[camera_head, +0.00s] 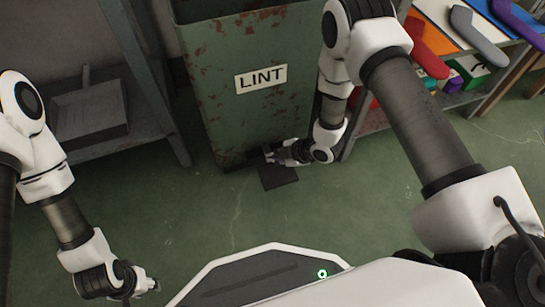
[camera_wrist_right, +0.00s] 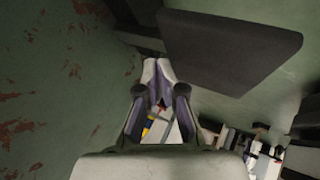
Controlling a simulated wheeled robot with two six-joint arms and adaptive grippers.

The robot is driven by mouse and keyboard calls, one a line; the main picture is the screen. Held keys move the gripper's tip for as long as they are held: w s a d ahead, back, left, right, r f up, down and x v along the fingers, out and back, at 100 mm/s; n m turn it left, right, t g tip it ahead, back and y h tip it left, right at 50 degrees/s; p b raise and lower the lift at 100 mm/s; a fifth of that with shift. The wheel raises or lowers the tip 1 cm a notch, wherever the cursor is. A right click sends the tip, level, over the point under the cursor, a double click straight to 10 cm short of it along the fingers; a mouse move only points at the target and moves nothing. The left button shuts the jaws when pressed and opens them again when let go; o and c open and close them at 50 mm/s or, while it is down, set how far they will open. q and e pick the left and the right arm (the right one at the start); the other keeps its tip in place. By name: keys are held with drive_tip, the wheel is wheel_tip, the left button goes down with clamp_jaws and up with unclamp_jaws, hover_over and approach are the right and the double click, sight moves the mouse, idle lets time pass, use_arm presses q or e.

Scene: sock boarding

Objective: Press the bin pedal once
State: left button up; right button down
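The bin is a tall, rust-spotted green box (camera_head: 222,110) with a LINT label (camera_head: 261,79), in the upper middle of the head view. Its dark flat pedal (camera_head: 278,176) sticks out at the foot of its front. The pedal (camera_wrist_right: 235,45) looks large in the right wrist view. My right gripper (camera_head: 270,153) is low by the bin's base, just behind and above the pedal in the picture. Its fingertips (camera_wrist_right: 158,66) come together with nothing between them; contact with the pedal cannot be told. My left gripper (camera_head: 152,286) hangs at lower left, far from the bin; its opening is unclear.
A rack (camera_head: 470,98) with coloured sock-shaped pieces stands to the right. The green floor (camera_head: 200,225) before the bin is clear.

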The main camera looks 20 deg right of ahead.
drive_tip(key=shift+s+r+p, duration=0.15)
drive_tip(key=shift+r+p, duration=0.25)
drive_tip(key=shift+r, duration=0.25)
drive_tip(key=r+p, duration=0.4)
drive_tip(key=r, duration=0.1)
drive_tip(key=shift+w+r+p, duration=0.15)
drive_tip(key=shift+w+p, duration=0.15)
drive_tip(key=shift+w, duration=0.1)
idle(0.4)
